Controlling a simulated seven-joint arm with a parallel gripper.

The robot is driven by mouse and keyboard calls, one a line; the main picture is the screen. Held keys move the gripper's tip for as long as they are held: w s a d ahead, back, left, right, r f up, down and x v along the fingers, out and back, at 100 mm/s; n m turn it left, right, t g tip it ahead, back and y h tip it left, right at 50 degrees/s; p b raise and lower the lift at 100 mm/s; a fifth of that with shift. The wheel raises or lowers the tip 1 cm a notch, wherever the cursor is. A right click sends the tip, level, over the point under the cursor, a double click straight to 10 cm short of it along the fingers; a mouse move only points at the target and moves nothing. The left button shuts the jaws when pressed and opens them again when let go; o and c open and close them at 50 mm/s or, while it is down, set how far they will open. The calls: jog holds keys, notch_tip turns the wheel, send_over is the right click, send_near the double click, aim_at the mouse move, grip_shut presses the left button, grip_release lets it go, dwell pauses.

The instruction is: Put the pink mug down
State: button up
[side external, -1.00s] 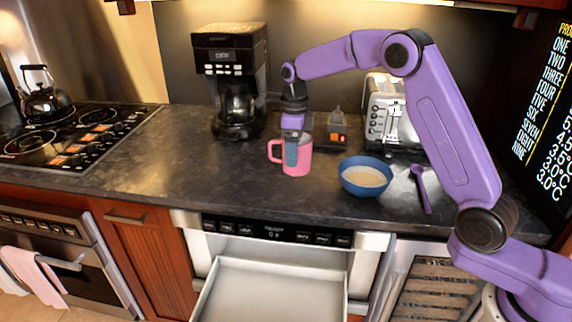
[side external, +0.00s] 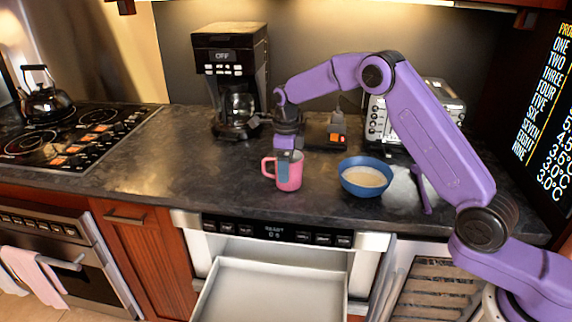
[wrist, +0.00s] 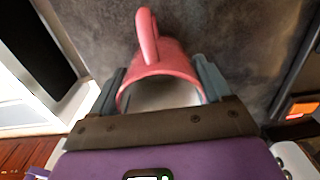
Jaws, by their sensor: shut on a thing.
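The pink mug (side external: 294,179) is upright, at or just above the dark countertop (side external: 225,180) near its front edge. I cannot tell whether its base touches the counter. My gripper (side external: 284,168) comes down from above and is shut on the mug. In the wrist view the gripper (wrist: 163,92) has a grey finger on each side of the mug (wrist: 165,62), whose handle points to the top of the picture. In the side view the handle points left. The mug's base is hidden in the wrist view.
A blue bowl (side external: 347,183) with pale contents stands right of the mug, with a purple spoon (side external: 420,188) beyond it. The microwave drawer (side external: 270,290) is open below. Counter left of the mug is clear.

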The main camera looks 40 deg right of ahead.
jog(key=shift+f, duration=0.1)
jog(key=o, duration=1.4)
notch_tip(320, 180, up, 12)
jog(key=s+a+r+n, duration=0.2)
jog(key=s+a+n, duration=0.4)
jog(key=s+n, duration=0.3)
jog(key=s+d+f+n, duration=0.1)
jog(key=s+d+n, duration=0.2)
jog(key=s+n, duration=0.7)
jog(key=s+d+f+n, duration=0.2)
jog(key=s+d+n, duration=0.1)
jog(key=s+n, duration=0.7)
jog(key=s+d+f+n, duration=0.2)
jog(key=s+n, duration=0.8)
jog(key=s, duration=0.5)
jog(key=shift+s+d+f+n, duration=0.2)
jog(key=shift+d+n, duration=0.1)
jog(key=shift+d, duration=0.25)
